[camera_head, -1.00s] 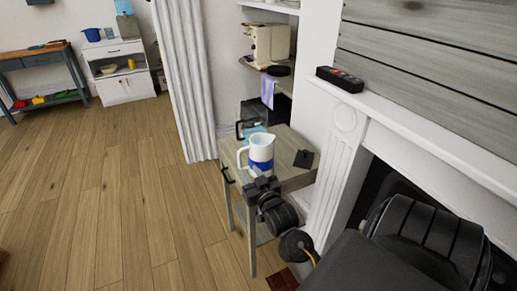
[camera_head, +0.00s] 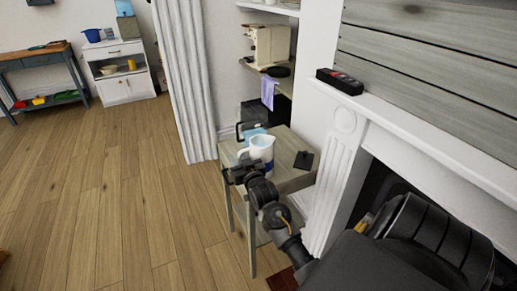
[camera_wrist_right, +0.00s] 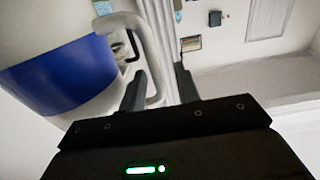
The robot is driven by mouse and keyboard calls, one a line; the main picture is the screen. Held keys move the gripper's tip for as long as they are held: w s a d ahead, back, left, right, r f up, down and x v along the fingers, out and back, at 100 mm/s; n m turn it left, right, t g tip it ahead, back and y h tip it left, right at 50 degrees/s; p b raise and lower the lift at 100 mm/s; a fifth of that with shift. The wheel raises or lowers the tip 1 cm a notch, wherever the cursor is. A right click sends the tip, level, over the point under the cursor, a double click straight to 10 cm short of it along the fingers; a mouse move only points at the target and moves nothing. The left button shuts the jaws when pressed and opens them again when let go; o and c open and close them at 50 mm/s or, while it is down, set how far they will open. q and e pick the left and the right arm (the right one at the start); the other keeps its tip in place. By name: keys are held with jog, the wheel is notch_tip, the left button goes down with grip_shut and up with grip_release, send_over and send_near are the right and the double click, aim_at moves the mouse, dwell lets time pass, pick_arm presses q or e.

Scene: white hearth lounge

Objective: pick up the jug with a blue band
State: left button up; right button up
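The white jug (camera_head: 262,148) stands on the small wooden side table (camera_head: 296,181). Its handle faces left, and my right arm hides most of its blue band in the head view. The right wrist view shows the jug's blue band (camera_wrist_right: 60,78) large at the left. My right gripper (camera_head: 233,174) is at the near left side of the jug. In the right wrist view its fingers (camera_wrist_right: 159,88) are open, with the white handle (camera_wrist_right: 152,60) showing between them. Contact cannot be made out. My left gripper is out of view.
A small black item (camera_head: 303,160) lies on the table right of the jug, and a light blue item (camera_head: 253,133) is behind it. The white fireplace surround (camera_head: 342,160) stands close on the right. The wooden floor at left is clear.

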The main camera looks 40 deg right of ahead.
jog(key=shift+w+d, duration=0.1)
jog(key=shift+w, duration=0.05)
jog(key=c, duration=0.7)
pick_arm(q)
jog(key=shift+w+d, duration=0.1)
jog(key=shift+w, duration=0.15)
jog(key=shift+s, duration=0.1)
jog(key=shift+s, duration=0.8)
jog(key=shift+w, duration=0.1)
